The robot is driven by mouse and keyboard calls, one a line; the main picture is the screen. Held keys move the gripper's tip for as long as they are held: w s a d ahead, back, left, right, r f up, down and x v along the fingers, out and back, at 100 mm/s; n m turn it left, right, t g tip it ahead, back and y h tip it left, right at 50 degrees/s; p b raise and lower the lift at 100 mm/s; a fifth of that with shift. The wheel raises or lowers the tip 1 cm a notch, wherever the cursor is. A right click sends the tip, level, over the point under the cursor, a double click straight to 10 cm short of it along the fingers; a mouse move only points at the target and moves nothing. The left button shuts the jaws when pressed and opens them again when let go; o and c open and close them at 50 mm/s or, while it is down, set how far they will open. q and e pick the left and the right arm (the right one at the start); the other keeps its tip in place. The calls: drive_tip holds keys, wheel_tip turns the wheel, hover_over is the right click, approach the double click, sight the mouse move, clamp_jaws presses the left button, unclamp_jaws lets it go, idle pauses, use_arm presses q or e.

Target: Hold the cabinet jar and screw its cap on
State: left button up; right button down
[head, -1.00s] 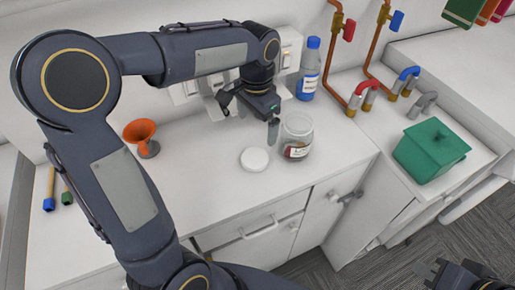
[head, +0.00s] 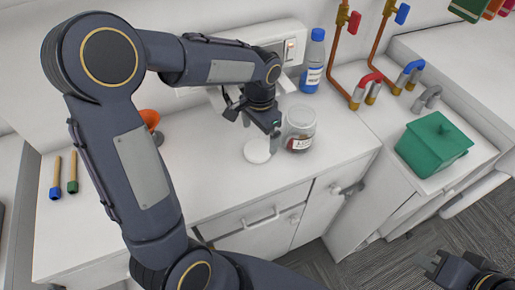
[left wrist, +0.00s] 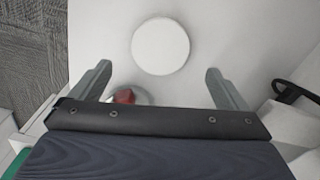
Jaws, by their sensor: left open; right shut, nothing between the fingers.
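The clear jar (head: 300,131), with a label and something red inside, stands upright and open on the white counter. Its round white cap (head: 257,151) lies flat on the counter, left of the jar and apart from it. My left gripper (head: 260,126) is open and empty above the cap, close beside the jar. In the left wrist view the cap (left wrist: 160,46) lies beyond and between the two spread fingers; a red bit of the jar's contents (left wrist: 124,96) shows, the rest hidden by the gripper. My right gripper (head: 437,262) is shut and empty over the floor, at the lower right.
A blue-capped bottle (head: 313,62) stands behind the jar. Copper pipes (head: 369,50) with red and blue handles rise at the back. An orange funnel (head: 150,121) is partly behind my left arm. The front counter is clear.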

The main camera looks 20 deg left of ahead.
sight(259, 148)
use_arm(q)
drive_tip(key=shift+f, duration=0.1)
wheel_tip(259, 148, down, 5)
drive_tip(key=shift+f+p, duration=0.1)
drive_tip(key=shift+p, duration=0.5)
drive_tip(key=c, duration=1.1)
